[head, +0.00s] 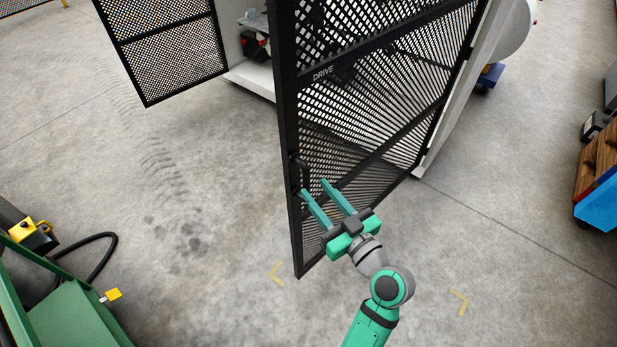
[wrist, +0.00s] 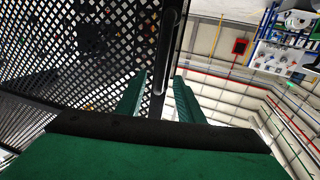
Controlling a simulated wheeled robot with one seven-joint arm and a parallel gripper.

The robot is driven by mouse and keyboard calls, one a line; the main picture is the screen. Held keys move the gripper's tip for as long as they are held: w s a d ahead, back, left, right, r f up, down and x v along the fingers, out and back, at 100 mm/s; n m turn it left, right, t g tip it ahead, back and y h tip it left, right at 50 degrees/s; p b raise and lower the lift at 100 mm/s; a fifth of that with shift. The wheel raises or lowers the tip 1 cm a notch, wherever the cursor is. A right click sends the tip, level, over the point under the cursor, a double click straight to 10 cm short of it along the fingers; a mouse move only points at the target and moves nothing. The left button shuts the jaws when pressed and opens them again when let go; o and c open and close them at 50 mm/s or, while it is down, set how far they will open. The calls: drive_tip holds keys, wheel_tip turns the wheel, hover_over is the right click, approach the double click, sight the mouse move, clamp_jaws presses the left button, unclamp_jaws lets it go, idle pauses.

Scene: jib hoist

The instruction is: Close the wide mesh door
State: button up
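The wide mesh door (head: 370,110) is black, marked DRIVE, and stands swung open, hinged at the right on a pale cabinet frame. Its free vertical edge is at the left, with a dark bar handle (head: 299,165) on it. My gripper (head: 313,187) is at the door's free edge, just below the handle, its two teal fingers apart. In the wrist view the handle (wrist: 170,50) runs upward just beyond the fingers, and my gripper (wrist: 160,92) has its fingers on either side of the door's edge bar. I cannot tell whether they touch it.
A second, narrower mesh door (head: 170,50) stands open at the upper left. A green machine (head: 75,315) with a black hose is at the lower left. A blue bin (head: 600,200) and wooden crate are at the right. The floor around the door is clear.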

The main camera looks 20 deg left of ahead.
sight(308, 181)
drive_tip(key=shift+x, duration=3)
drive_tip(key=shift+s, duration=0.1)
clamp_jaws()
